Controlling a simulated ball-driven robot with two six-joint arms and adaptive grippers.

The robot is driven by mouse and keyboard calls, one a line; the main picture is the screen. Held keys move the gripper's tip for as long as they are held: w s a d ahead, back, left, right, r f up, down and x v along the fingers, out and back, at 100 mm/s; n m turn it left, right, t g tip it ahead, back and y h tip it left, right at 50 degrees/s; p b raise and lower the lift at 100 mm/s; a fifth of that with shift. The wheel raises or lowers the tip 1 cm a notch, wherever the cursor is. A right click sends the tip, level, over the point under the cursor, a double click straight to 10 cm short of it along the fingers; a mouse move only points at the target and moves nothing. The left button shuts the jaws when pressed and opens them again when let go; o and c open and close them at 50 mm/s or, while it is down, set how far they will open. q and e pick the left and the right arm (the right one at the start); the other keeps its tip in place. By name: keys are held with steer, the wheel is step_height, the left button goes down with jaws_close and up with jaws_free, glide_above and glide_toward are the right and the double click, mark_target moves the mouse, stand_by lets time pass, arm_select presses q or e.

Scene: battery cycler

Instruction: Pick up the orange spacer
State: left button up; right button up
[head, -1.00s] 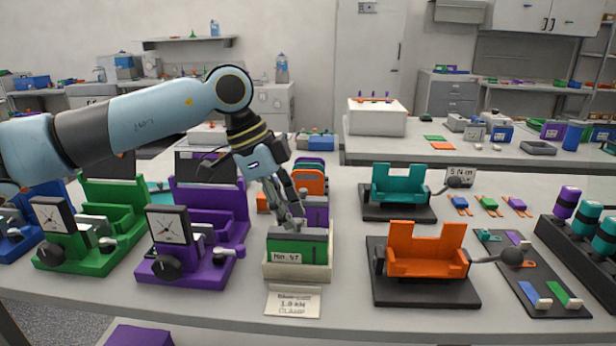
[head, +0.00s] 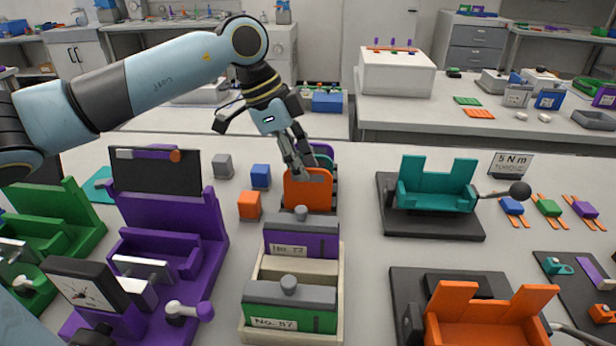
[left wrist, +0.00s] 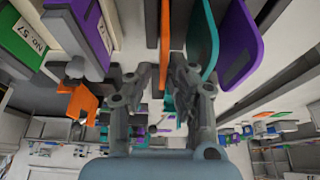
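The orange spacer appears to be the upright orange plate (head: 306,197), front one in a rack with teal and purple plates (head: 323,148) behind it. My left gripper (head: 306,172) points down at the orange plate's upper part, overlapping it in the head view. In the left wrist view the fingers (left wrist: 162,70) stand apart, with the orange plate (left wrist: 165,32) seen edge-on between them in line. A teal plate (left wrist: 203,40) and a purple plate (left wrist: 238,45) lie to the right there. Contact cannot be told. My right gripper is not in view.
A cream tray (head: 337,290) with purple and green numbered boxes stands in front. An orange cube (head: 249,206), blue cube (head: 260,176) and grey cube (head: 222,165) lie left of the rack. A purple fixture (head: 190,240) stands left, a teal one (head: 437,185) right.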

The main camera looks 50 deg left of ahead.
mark_target(315, 193)
arm_select(q)
steer(key=x, duration=0.7)
steer(key=shift+w+a+f, duration=0.1)
steer(key=shift+f, duration=0.1)
jaws_close()
